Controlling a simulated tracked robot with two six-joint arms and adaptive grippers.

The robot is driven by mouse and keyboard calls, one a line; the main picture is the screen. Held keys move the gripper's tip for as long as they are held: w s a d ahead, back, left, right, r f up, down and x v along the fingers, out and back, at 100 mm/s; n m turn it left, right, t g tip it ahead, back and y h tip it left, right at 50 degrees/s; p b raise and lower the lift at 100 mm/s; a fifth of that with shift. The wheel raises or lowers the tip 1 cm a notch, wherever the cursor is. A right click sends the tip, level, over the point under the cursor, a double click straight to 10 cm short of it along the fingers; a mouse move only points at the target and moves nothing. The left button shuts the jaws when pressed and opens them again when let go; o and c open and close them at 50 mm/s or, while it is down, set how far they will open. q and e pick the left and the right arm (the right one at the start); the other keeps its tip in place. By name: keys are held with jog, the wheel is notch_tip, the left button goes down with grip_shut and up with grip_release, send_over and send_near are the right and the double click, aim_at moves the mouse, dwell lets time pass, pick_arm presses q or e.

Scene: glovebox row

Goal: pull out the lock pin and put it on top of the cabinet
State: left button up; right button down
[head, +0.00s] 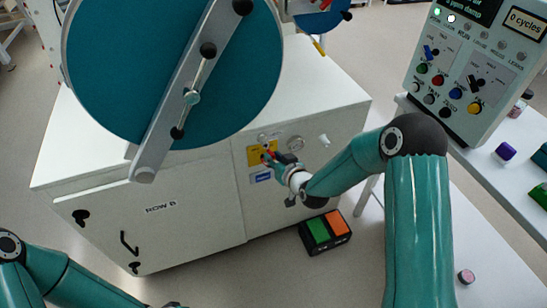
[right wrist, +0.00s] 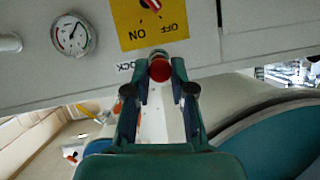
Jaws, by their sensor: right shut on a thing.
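The lock pin shows in the right wrist view as a round red end (right wrist: 160,72) with a pale metal collar behind it, beside the LOCK label (right wrist: 125,67). My right gripper (right wrist: 160,68) is shut on it, one finger on each side. In the head view the right gripper (head: 269,156) is at the cabinet front by the yellow switch plate (head: 254,155), and hides most of the pin. How far the pin sits in the panel cannot be told. The white cabinet (head: 150,210) has a flat top (head: 322,85).
A large teal disc (head: 110,60) with a grey bar stands over the left of the cabinet top. The top's right part is bare. A gauge (head: 296,143) is beside the switch plate. A green and orange pedal box (head: 325,232) lies on the floor. A control box (head: 480,70) stands right.

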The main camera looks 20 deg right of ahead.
jog(key=shift+s+b, duration=0.55)
jog(key=shift+s, duration=0.9)
dwell(0.4)
jog(key=s+b, duration=0.2)
jog(key=s, duration=0.3)
jog(key=shift+d, duration=0.15)
dwell(0.5)
